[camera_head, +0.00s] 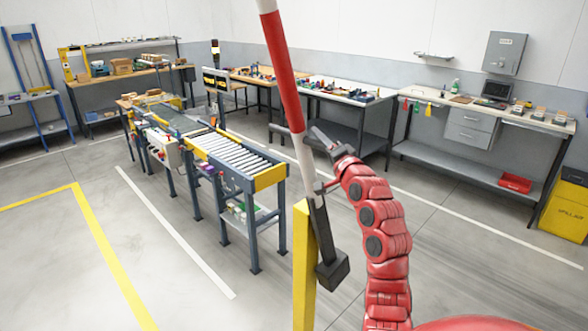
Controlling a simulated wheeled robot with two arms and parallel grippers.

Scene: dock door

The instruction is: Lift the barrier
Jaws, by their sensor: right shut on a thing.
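The barrier is a red and white pole (282,70). It stands steeply raised, close to upright, with its top leaning left and running out of the picture at the top. Its lower end is a dark bracket with a black block (333,271), beside the top of a yellow post (303,262). My right gripper (313,160), on the red arm from the lower right, is shut on the barrier at its lower white part, above the post. The exact finger contact is partly hidden. My left gripper is not in view.
A roller conveyor (232,152) stands left of the barrier. Workbenches (345,92) line the back wall, with a long bench (480,112) at the right. A yellow bin (566,212) stands at the right edge. The floor at the lower left is clear, with painted lines.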

